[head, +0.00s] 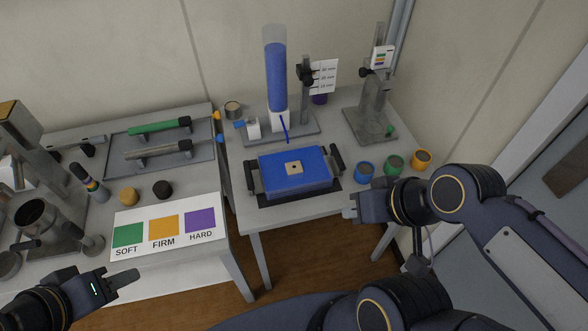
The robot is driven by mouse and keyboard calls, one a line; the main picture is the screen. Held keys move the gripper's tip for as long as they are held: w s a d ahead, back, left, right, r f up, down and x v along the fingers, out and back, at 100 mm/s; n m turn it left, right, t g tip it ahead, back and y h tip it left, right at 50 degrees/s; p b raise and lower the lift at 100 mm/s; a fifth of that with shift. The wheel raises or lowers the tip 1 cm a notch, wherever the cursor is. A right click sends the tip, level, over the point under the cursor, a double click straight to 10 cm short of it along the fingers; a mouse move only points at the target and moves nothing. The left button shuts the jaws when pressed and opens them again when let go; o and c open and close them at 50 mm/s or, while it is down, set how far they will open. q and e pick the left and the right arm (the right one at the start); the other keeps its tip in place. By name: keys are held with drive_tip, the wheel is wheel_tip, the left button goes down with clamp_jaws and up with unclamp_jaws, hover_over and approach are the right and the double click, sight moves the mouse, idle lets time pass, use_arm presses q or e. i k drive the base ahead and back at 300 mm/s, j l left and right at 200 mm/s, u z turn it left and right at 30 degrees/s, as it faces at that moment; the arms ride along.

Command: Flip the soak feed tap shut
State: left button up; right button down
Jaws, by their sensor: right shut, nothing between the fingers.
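A clear column (276,78) filled with blue liquid stands upright on a grey base at the back of the right table. At its foot is a white block (253,129) with a small blue lever (239,125) on its left side, which looks like the feed tap; its exact setting is too small to tell. A thin blue tube (285,130) runs down from the column foot toward a blue tray (272,171). My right gripper (349,208) is shut and empty, in front of the tray and right of it. My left gripper (130,284) is low at the left, away from the tap; its finger gap is unclear.
Blue, green and orange cups (364,173) stand right of the tray. A grey stand (371,120) is at the back right, and a metal cup (233,109) is left of the column. The left table holds a SOFT/FIRM/HARD card (166,244) and a rod rack (120,154).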

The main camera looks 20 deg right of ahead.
sight(239, 124)
drive_tip(key=i+u, duration=0.1)
drive_tip(key=u, duration=0.3)
drive_tip(key=i+l+u, duration=0.1)
drive_tip(key=u, duration=0.3)
drive_tip(key=i+l+u, duration=0.1)
drive_tip(key=u, duration=0.3)
